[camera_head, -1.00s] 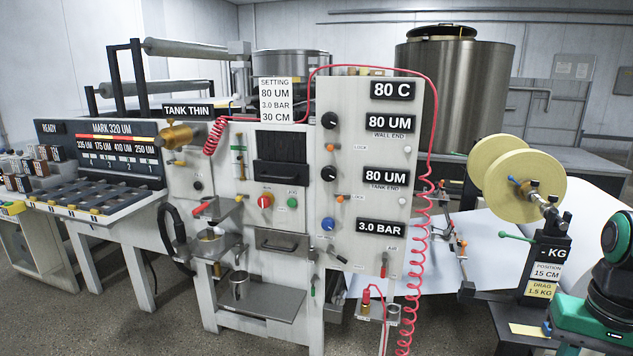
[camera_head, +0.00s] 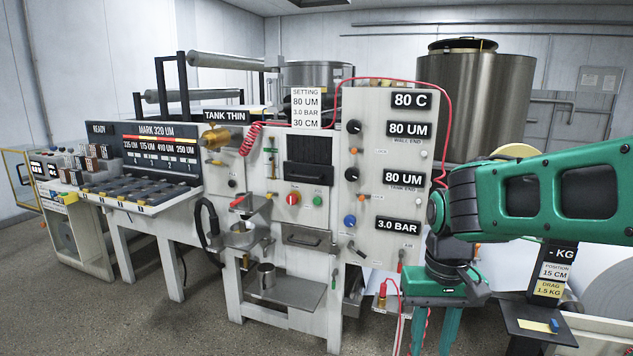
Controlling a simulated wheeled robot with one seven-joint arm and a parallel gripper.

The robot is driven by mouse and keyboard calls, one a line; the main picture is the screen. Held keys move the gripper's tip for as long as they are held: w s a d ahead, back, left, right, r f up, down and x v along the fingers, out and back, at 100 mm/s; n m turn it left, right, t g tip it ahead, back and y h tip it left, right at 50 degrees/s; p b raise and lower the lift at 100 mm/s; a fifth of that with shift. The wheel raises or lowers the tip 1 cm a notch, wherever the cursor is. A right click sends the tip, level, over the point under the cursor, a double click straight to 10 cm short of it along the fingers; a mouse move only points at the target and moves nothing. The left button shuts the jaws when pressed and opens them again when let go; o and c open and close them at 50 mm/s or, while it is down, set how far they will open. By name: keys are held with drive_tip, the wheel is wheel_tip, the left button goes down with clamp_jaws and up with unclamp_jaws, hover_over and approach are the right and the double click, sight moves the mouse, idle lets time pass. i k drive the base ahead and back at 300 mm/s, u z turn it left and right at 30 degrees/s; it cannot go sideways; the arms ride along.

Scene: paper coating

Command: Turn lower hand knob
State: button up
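On the light control panel (camera_head: 382,240) there are two black round knobs, an upper one (camera_head: 353,126) beside the 80 UM wall end display and a lower one (camera_head: 351,174) beside the 80 UM tank end display. A blue knob (camera_head: 350,221) sits below them, beside the 3.0 BAR display. I cannot tell for certain which is the hand knob. My gripper (camera_head: 436,335) is at the bottom, right of and below the panel knobs, pointing down. Its green fingers are apart with nothing seen between them. The fingertips are cut off by the frame edge.
A shelf with a metal cup (camera_head: 266,277) juts out below the panel's left. The scale stand (camera_head: 553,270) is at the right. Floor in front is open.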

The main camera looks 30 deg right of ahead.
sight(351, 174)
drive_tip(key=u, duration=0.1)
drive_tip(key=i, duration=1)
drive_tip(key=z, duration=0.05)
